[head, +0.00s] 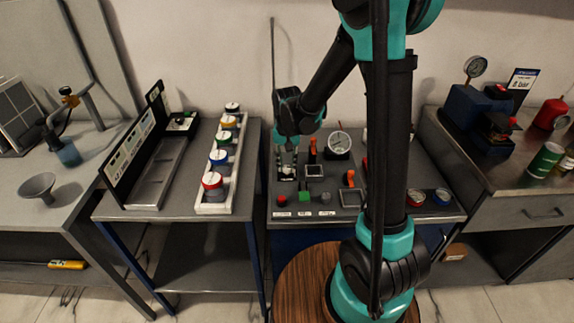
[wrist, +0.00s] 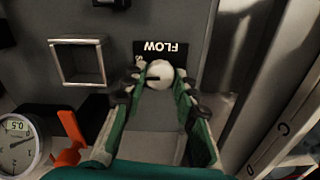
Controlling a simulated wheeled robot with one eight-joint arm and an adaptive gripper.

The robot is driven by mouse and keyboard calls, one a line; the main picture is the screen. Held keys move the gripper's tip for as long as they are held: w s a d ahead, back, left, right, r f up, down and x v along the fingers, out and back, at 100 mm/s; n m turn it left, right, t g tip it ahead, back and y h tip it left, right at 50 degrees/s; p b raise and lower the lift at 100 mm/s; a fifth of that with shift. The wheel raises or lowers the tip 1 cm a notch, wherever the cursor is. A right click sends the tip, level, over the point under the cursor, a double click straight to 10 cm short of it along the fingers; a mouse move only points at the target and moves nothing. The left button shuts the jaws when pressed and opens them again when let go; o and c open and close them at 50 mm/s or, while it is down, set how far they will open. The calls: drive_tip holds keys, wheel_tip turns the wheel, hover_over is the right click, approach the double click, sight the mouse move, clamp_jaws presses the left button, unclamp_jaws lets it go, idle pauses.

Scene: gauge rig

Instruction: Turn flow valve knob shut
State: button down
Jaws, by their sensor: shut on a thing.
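The flow valve knob (wrist: 160,73) is a pale round knob with a short dark mark toward the left in the wrist view. It sits on the grey panel beside the black FLOW label (wrist: 160,50), which reads upside down there. My gripper (wrist: 161,86) is shut on the knob, one finger on each side of it. In the head view my gripper (head: 287,164) points down at the left part of the panel bench (head: 330,218). The knob cannot be made out clearly in that view.
A white dial gauge (head: 338,143) and an orange lever (head: 312,150) stand right of my gripper. A second orange lever (head: 350,179) and a square frame (wrist: 79,62) are close by.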

sight(287, 167)
idle(0.3)
drive_tip(key=c, duration=1.2)
unclamp_jaws()
drive_tip(key=shift+o, duration=0.2)
wheel_tip(287, 167, up, 12)
